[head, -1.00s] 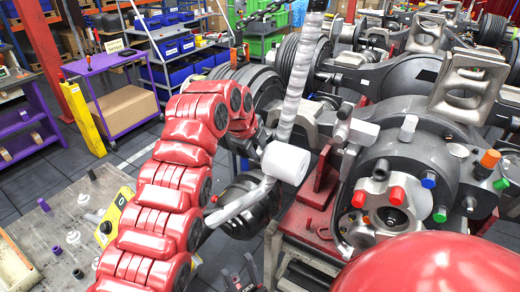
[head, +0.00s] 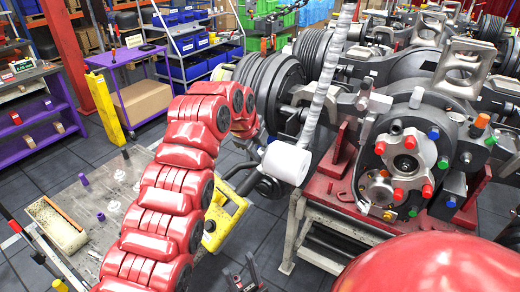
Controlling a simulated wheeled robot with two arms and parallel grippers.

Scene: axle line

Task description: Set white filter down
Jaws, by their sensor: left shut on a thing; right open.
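The white filter (head: 288,163) is a short white cylinder near the middle of the head view. My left gripper (head: 267,151), at the end of the red arm from the left, is shut on it. It is held in the air, in front of the dark axle parts and left of the red-topped stand. The fingers are small and partly hidden by the filter and arm. My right gripper (head: 243,277) is low at the bottom edge, open and empty, with its black fingers apart.
A yellow frame (head: 226,218) is beside my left arm. The axle assembly (head: 400,165) on its red stand (head: 322,190) fills the right. Floor shows between.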

